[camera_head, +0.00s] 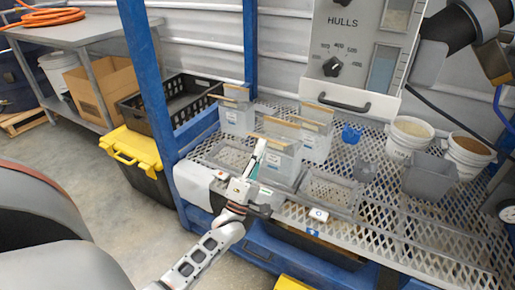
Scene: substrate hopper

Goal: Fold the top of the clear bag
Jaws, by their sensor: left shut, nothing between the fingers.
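Several clear bags with tan upper edges stand upright on the metal mesh shelf. The nearest clear bag (284,160) is just right of my left gripper (258,153). Another clear bag (317,141) stands behind it to the right, and a third clear bag (237,118) stands behind to the left. My left gripper is shut with nothing in it. Its fingers point up beside the nearest bag's left side, and I cannot tell whether they touch it. My right gripper cannot be made out.
A hopper panel marked HULLS (343,50) hangs above the shelf. White buckets (408,141) and a grey bin (428,178) stand at the right. Shallow mesh trays (331,191) lie at the front. A blue post (151,75) rises left of the shelf.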

